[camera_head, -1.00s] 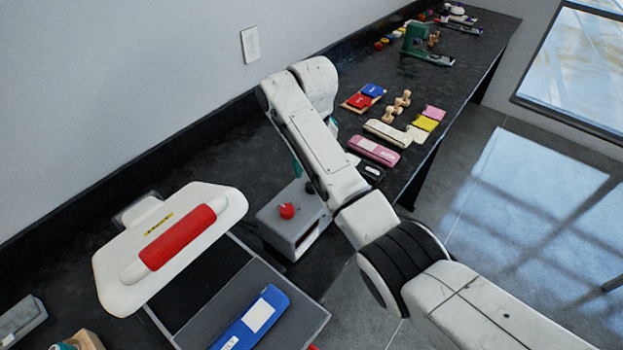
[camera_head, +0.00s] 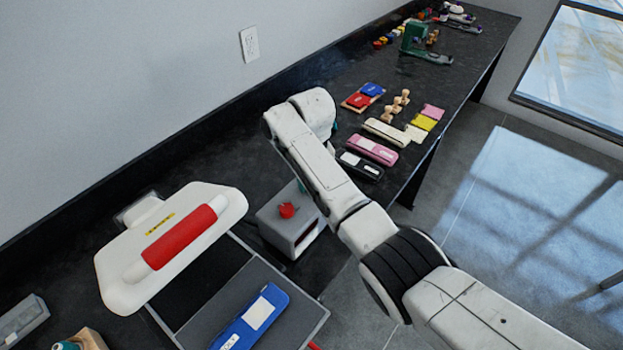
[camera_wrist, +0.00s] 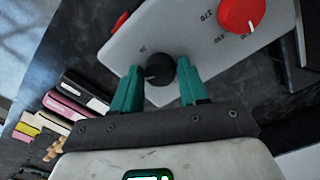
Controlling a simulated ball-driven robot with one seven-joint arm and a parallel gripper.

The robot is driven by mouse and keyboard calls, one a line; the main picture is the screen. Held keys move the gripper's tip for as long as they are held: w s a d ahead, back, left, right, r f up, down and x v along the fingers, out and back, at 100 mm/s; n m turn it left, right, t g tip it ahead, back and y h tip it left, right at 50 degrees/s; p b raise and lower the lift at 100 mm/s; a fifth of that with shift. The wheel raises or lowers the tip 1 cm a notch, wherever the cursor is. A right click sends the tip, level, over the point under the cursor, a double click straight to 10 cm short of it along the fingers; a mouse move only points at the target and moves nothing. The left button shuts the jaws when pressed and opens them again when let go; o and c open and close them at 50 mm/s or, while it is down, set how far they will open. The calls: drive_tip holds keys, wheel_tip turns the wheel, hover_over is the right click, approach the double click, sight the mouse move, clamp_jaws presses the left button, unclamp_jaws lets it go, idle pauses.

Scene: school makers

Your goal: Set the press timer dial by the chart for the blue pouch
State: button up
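The press (camera_head: 120,270) stands at left with its white lid raised and a red grip bar. The blue pouch (camera_head: 250,318) lies on its grey bed. A black knob (camera_wrist: 159,70) with a pale pointer mark is on the same face. My gripper (camera_wrist: 158,68) is open, its teal fingers on either side of the black knob; contact is unclear. My arm hides the gripper in the head view.
Pink (camera_head: 372,151), black (camera_head: 359,165) and cream (camera_head: 386,132) pouches lie further along the dark counter. Red and blue pieces on a wooden tray (camera_head: 361,98) and a green device (camera_head: 427,45) lie beyond. The wall runs behind; open floor is at right.

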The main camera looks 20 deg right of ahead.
drive_tip(key=c, duration=0.6)
drive_tip(key=shift+c, duration=0.2)
drive_tip(key=n+p, duration=0.1)
drive_tip(key=n, duration=0.4)
drive_tip(key=shift+r+n, duration=0.1)
drive_tip(key=shift+n, duration=0.3)
drive_tip(key=n+p, duration=0.1)
drive_tip(key=n, duration=0.4)
drive_tip(key=shift+w+n, duration=0.1)
drive_tip(key=shift+n, duration=0.3)
drive_tip(key=o, duration=1)
drive_tip(key=shift+o, duration=0.2)
